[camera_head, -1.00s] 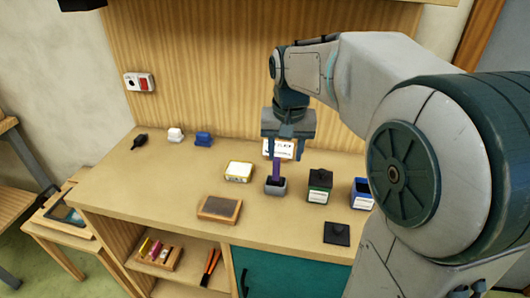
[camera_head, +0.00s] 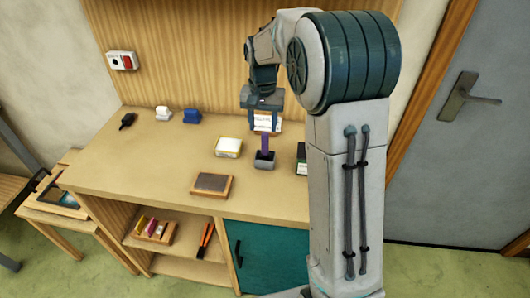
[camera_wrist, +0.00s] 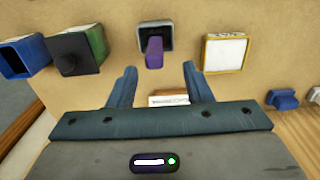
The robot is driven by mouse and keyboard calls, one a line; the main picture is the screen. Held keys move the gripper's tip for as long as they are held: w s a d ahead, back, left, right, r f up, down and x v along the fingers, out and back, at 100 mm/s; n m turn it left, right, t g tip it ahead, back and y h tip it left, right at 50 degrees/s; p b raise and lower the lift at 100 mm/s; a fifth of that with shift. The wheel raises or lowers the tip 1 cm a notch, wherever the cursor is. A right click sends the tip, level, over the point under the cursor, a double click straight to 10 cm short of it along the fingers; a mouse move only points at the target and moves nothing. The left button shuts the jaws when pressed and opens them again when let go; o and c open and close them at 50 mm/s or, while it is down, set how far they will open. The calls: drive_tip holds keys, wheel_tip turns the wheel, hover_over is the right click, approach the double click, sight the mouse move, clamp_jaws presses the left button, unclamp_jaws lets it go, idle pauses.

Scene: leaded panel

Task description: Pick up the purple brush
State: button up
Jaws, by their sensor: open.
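The purple brush (camera_head: 265,144) stands upright in a small dark grey holder (camera_head: 264,162) on the wooden worktop. My gripper (camera_head: 262,124) is above it, pointing down, with the jaws apart at the level of the brush's upper end. In the wrist view the purple brush (camera_wrist: 154,53) rises from its holder (camera_wrist: 155,29), beyond and roughly between the two open fingers (camera_wrist: 158,75). Nothing is held. Whether the fingers flank the brush's top cannot be told for sure.
A white-topped yellow box (camera_head: 228,147) and a brown block (camera_head: 212,185) stand left of the holder. A white card (camera_head: 266,120) is behind. A green box with a black lid (camera_wrist: 80,50) and a blue open box (camera_wrist: 22,57) are near. The worktop's left side has free room.

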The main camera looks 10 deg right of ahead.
sight(265, 133)
drive_tip(key=shift+s+d+f+p, duration=0.15)
drive_tip(key=shift+f+p, duration=0.2)
drive_tip(key=shift+f, duration=1.15)
drive_tip(key=shift+s+d+f+p, duration=0.15)
drive_tip(key=shift+f+p, duration=0.2)
drive_tip(key=shift+f, duration=1.15)
clamp_jaws()
